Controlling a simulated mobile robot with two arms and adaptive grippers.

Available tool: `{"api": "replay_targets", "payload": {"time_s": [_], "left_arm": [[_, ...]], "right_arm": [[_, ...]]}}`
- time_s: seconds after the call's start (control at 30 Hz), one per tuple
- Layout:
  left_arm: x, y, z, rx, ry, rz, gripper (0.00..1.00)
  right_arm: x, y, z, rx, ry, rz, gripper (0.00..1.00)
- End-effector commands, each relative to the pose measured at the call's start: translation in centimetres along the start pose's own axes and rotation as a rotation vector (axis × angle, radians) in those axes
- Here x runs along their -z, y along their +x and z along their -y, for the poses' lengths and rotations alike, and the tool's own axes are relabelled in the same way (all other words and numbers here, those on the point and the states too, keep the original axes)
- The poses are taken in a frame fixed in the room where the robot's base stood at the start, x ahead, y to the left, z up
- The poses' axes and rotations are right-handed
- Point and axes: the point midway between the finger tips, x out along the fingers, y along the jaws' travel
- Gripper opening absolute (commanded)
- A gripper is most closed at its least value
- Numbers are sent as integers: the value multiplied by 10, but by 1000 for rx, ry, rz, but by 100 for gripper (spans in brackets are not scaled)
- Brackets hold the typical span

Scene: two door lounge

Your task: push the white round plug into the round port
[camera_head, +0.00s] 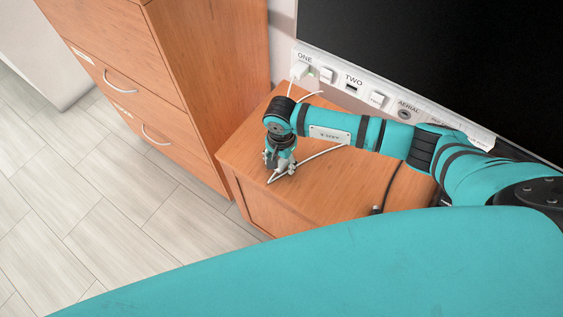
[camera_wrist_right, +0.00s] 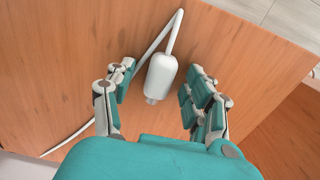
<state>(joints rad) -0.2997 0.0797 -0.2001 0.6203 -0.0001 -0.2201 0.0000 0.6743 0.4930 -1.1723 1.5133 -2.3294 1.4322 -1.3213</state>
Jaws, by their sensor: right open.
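The white round plug (camera_wrist_right: 160,78) lies on the wooden cabinet top, its white cable looping from its far end and running down to the left in the wrist view. My right gripper (camera_head: 279,167) is open, low over the cabinet top. In the wrist view its fingers (camera_wrist_right: 162,88) stand on either side of the plug, with gaps on both sides. In the head view the gripper hides most of the plug. The round port (camera_head: 404,114) sits under the label AERIAL on the white wall strip, to the right of the gripper. My left gripper is not in view.
The strip also holds a white plug (camera_head: 301,71) at ONE and a slot port (camera_head: 352,87) at TWO. A dark screen (camera_head: 440,60) hangs above it. A black cable plug (camera_head: 377,210) lies on the cabinet top (camera_head: 245,150). A drawer unit (camera_head: 150,80) stands left.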

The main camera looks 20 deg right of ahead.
Motion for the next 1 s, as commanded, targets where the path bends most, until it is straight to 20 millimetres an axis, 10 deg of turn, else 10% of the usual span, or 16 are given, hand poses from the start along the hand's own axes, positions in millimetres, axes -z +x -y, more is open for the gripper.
{"api": "replay_targets", "payload": {"time_s": [0.47,1.0], "left_arm": [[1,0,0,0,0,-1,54],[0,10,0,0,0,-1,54]], "right_arm": [[0,0,0,0,0,0,0],[1,-21,1,4,-2,-2,0]]}}
